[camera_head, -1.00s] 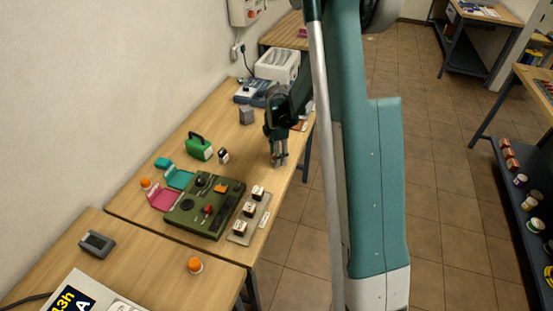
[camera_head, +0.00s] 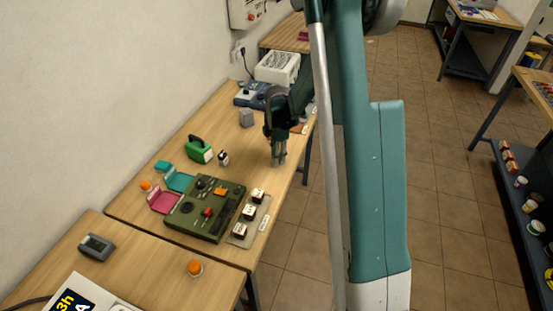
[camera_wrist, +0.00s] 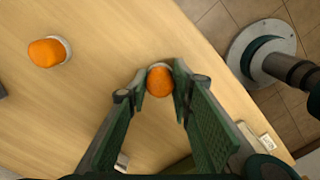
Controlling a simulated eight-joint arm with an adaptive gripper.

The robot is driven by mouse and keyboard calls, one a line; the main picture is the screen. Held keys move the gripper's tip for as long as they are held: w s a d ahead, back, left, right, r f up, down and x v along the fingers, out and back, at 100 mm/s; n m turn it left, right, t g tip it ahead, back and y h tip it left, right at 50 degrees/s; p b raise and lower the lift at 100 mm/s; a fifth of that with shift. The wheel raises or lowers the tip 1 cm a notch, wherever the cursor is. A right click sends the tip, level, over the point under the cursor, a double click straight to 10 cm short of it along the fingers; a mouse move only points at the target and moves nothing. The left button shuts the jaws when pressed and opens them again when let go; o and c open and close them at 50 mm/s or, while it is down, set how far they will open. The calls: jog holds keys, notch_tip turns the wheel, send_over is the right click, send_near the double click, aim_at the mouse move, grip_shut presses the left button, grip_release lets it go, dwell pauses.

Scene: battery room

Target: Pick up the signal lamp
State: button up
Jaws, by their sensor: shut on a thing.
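A small orange dome with a pale rim, which looks like the signal lamp (camera_wrist: 160,82), sits between my fingertips in the wrist view. My gripper (camera_wrist: 160,88) is shut on it, one finger on each side. In the head view my gripper (camera_head: 279,160) points down at the right part of the far table, close to its right edge. The lamp cannot be made out there. From these views I cannot tell whether it touches the tabletop.
Another orange dome (camera_wrist: 48,52) stands at upper left in the wrist view. An orange dome (camera_head: 194,268) is on the near table.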

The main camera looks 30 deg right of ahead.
notch_tip(320, 180, up, 9)
jog(key=shift+r+p, duration=0.1)
jog(key=shift+p, duration=0.5)
dwell(0.9)
jog(key=s+a+r+p, duration=0.1)
jog(key=s+a, duration=0.2)
jog(key=a, duration=0.7)
jog(key=s+a+r+p, duration=0.1)
jog(key=s+a, duration=0.1)
jog(key=a, duration=0.9)
jog(key=s+a+r+p, duration=0.1)
jog(key=s+a, duration=0.2)
jog(key=a, duration=0.7)
jog(key=s+a+r+p, duration=0.3)
jog(key=s+a, duration=1.7)
jog(key=a, duration=0.2)
jog(key=shift+s+a, duration=0.15)
jog(key=shift+a, duration=0.25)
jog(key=shift+r, duration=0.1)
jog(key=shift+f+b, duration=0.3)
jog(key=shift+f, duration=2.6)
